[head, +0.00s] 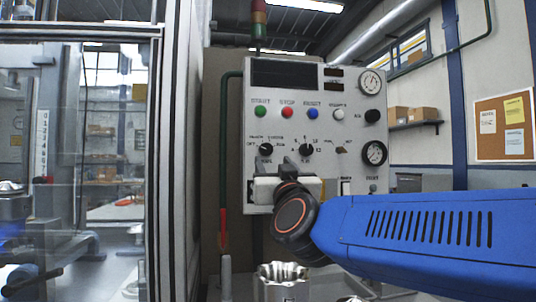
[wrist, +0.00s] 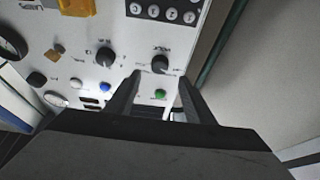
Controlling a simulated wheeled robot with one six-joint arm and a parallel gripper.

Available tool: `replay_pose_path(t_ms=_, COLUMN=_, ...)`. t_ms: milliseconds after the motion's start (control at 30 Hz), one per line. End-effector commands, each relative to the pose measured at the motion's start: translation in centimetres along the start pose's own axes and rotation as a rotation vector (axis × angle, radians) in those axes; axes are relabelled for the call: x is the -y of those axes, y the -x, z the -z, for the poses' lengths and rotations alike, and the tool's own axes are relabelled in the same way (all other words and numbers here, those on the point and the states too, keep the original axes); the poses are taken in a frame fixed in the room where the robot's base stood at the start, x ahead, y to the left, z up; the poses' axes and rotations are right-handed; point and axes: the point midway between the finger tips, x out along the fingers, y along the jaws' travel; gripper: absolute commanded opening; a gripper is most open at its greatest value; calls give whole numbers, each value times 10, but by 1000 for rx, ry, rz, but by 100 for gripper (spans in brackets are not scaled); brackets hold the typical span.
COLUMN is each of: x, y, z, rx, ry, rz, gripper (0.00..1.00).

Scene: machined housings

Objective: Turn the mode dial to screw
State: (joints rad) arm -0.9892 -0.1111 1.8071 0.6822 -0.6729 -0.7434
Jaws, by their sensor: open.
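Two black dials sit side by side on the grey control panel (head: 325,80). The left one (head: 266,149) has small lettering around it, including what looks like OFF at its left; I take it as the mode dial. The other dial (head: 306,150) has numbers around it. In the wrist view the panel is upside down, and the mode dial (wrist: 160,63) shows just beyond my open fingertips, roughly centred between them. My gripper (wrist: 159,78) is empty. In the head view my gripper (head: 290,165) is just below the dials. The dial's exact pointer direction is too small to read.
A row of buttons lies above the dials: green (head: 260,111), red (head: 287,112), blue (head: 312,113) and white. Gauges (head: 372,83) line the panel's right side. A green pipe (head: 224,130) runs along its left. A machined housing (head: 283,272) stands below.

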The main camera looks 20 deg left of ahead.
Motion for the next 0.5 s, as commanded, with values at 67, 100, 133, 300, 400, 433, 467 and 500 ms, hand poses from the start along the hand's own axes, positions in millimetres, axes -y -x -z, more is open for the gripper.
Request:
replay_pose_path(t_ms=67, x=0, y=-15, z=-1, rx=0, ry=1, rz=-2, gripper=48)
replay_pose_path(t_ms=100, x=0, y=-22, z=-1, rx=0, ry=1, rz=-2, gripper=48)
replay_pose_path(t_ms=133, x=-1, y=-27, z=-1, rx=0, ry=1, rz=-2, gripper=48)
replay_pose_path(t_ms=300, x=0, y=-54, z=-1, rx=0, ry=1, rz=-1, gripper=48)
replay_pose_path(t_ms=400, x=0, y=-66, z=0, rx=-1, ry=1, rz=-1, gripper=48)
replay_pose_path(t_ms=433, x=0, y=-69, z=0, rx=-1, ry=1, rz=-1, gripper=48)
replay_pose_path(t_ms=467, x=0, y=-71, z=0, rx=0, ry=1, rz=-1, gripper=48)
replay_pose_path(t_ms=500, x=0, y=-74, z=0, rx=0, ry=1, rz=-1, gripper=48)
